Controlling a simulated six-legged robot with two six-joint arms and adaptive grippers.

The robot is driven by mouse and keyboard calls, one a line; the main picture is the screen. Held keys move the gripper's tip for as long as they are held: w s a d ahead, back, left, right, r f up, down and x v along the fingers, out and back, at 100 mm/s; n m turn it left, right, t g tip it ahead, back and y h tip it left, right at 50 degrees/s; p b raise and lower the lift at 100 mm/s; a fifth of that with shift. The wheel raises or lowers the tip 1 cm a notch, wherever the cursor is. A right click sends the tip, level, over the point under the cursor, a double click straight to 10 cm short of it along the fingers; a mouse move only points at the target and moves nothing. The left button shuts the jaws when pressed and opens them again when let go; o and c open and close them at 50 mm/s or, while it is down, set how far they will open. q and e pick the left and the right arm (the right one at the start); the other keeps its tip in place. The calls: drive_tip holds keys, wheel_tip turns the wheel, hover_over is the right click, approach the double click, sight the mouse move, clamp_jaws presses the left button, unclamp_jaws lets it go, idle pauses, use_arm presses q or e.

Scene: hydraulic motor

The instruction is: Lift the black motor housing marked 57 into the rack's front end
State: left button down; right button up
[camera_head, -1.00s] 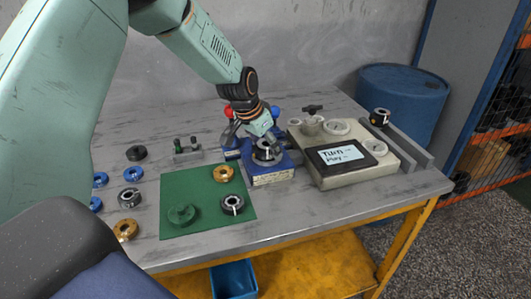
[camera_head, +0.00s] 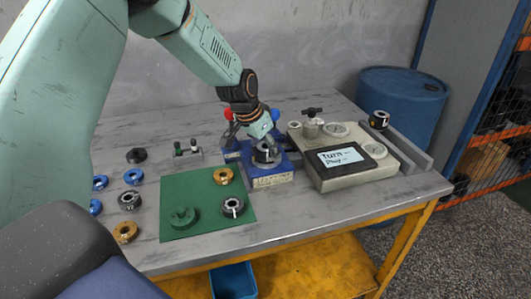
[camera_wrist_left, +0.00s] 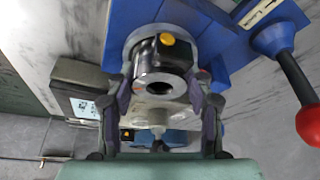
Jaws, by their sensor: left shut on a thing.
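My left gripper (camera_head: 263,134) reaches down from above onto the blue fixture (camera_head: 272,180). It is shut on a dark motor housing with a bright steel ring (camera_head: 266,154), which sits upright at the fixture. In the left wrist view the housing (camera_wrist_left: 163,80) is between the two fingers (camera_wrist_left: 161,108), with a yellow spot on its far side. I cannot read a number on it. The rack (camera_head: 407,148) is a pair of grey rails at the right table edge. Another black part with a pale mark (camera_head: 379,119) is at its back end; the front end is empty. My right gripper is not in view.
A beige test box with a screen (camera_head: 341,158) and raised fittings stands between fixture and rack. A green mat (camera_head: 203,190) with several parts lies left. A blue barrel (camera_head: 402,100) stands behind.

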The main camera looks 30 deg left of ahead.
use_arm(q)
drive_tip(key=shift+r, duration=0.45)
wheel_tip(320, 180, up, 9)
drive_tip(key=p, duration=0.2)
drive_tip(key=shift+r, duration=0.1)
drive_tip(key=shift+w+r, duration=0.1)
drive_tip(key=shift+r, duration=0.05)
drive_tip(key=shift+r+p, duration=2.25)
drive_tip(key=shift+p, duration=0.45)
